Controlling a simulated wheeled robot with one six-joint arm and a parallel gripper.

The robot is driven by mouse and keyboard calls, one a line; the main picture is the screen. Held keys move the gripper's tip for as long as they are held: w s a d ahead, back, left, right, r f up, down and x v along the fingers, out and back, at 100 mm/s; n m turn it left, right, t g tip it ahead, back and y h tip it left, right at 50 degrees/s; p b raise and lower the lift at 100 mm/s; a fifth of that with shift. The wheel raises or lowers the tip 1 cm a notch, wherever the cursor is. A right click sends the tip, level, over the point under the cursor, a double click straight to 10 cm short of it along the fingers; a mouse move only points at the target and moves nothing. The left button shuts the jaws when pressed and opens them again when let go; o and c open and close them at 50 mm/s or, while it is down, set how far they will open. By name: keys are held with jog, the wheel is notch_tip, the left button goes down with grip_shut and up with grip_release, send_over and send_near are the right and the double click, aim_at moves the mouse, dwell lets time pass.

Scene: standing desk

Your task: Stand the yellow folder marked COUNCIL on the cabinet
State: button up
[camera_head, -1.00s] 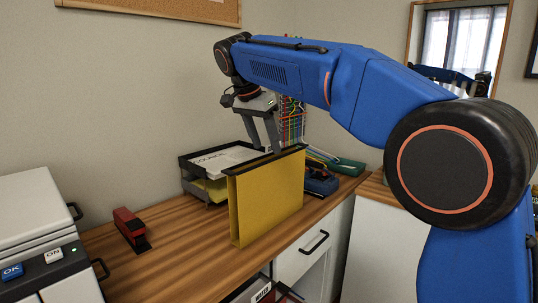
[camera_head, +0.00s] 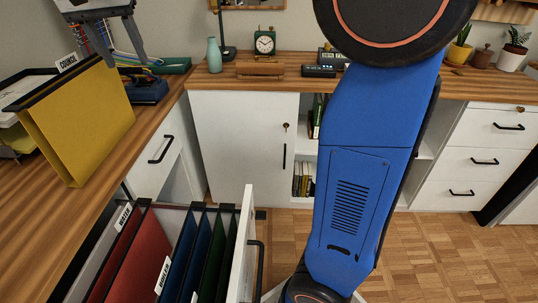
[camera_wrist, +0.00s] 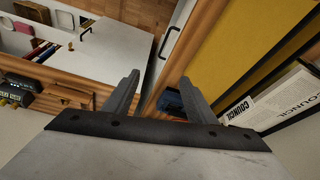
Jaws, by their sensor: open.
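The yellow folder (camera_head: 85,115) stands upright on the wooden desk at the left of the head view. Its white COUNCIL tab (camera_head: 67,62) sticks up from the dark top edge. My gripper (camera_head: 122,60) is at the top left, by the far end of the folder's top edge. In the wrist view my gripper (camera_wrist: 158,92) is open and empty, with the yellow folder (camera_wrist: 262,45) to the right of its fingers. A white cabinet (camera_head: 235,140) with a wooden top and a key in its door stands at the back.
An open drawer (camera_head: 249,240) of hanging folders is at the lower left. The cabinet top carries a teal vase (camera_head: 214,55), a green clock (camera_head: 265,42) and a dark device (camera_head: 319,71). A black letter tray (camera_head: 20,90) stands behind the yellow folder.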

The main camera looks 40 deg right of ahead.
jog(key=s+d+f+n, duration=0.1)
jog(key=s+d+f, duration=0.3)
jog(key=s+d, duration=0.4)
jog(key=s+d+f+n, duration=0.1)
jog(key=s+d+f, duration=0.3)
jog(key=s+f, duration=0.3)
jog(key=s+d+f+n+t+y, duration=0.1)
jog(key=s+d+f, duration=0.3)
jog(key=s+f, duration=0.3)
jog(key=s+d+f+n, duration=0.2)
jog(key=s+d+f, duration=0.2)
jog(key=s+f, duration=0.3)
jog(key=shift+s+f+y, duration=0.4)
jog(key=shift+f, duration=0.15)
